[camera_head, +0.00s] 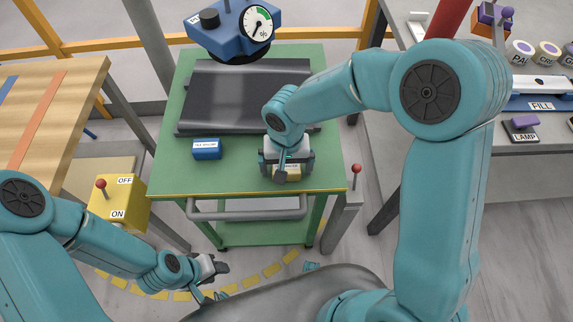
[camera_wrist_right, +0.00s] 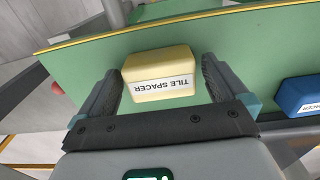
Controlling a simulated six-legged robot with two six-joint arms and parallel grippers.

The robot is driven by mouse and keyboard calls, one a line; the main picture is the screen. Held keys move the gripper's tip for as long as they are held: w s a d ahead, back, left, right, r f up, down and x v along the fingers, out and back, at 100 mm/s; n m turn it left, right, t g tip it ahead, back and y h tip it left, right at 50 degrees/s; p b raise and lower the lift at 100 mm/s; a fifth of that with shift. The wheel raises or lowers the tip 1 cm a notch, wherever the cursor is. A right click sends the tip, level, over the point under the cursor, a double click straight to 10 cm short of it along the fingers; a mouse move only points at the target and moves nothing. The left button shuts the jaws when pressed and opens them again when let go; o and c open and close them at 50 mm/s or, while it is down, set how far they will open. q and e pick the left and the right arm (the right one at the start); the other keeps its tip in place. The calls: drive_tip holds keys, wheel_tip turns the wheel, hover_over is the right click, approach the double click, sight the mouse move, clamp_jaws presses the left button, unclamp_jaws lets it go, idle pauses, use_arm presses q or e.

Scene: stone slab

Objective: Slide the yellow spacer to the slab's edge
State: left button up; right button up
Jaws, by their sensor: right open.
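The yellow tile spacer (camera_wrist_right: 160,88) lies on the green tabletop (camera_wrist_right: 250,50) in the right wrist view, with its label facing the camera. It also shows in the head view (camera_head: 291,173), partly hidden by my right gripper, near the table's yellow-trimmed front edge. My right gripper (camera_wrist_right: 160,68) is open, with one finger on each side of the spacer; contact cannot be told. The dark slab (camera_head: 240,95) lies behind the spacer on the same table. My left gripper (camera_head: 214,279) is low in front of the table, away from the spacer; its jaws are unclear.
A blue labelled block (camera_head: 207,148) sits left of the spacer, in front of the slab. A blue gauge unit (camera_head: 232,28) stands behind the slab. The tabletop between the blue block and the spacer is clear. A grey handle bar (camera_head: 247,208) runs below the front edge.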

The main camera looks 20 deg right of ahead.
drive_tip(key=c, duration=1)
drive_tip(key=shift+w+d+p, duration=0.15)
drive_tip(key=shift+w+d, duration=0.05)
drive_tip(key=shift+w, duration=0.5)
drive_tip(key=shift+w+d+p, duration=0.15)
drive_tip(key=shift+w+d, duration=0.05)
drive_tip(key=shift+w, duration=0.55)
drive_tip(key=shift+w+d+p, duration=0.15)
drive_tip(key=shift+w+d, duration=0.05)
drive_tip(key=shift+w, duration=0.5)
drive_tip(key=shift+w+d+r, duration=0.1)
drive_tip(key=shift+w+d, duration=0.05)
drive_tip(key=shift+w, duration=0.3)
drive_tip(key=shift+w+d+r, duration=0.1)
drive_tip(key=shift+w, duration=0.3)
drive_tip(key=o, duration=1)
drive_tip(key=shift+f, duration=0.1)
drive_tip(key=shift+p, duration=0.35)
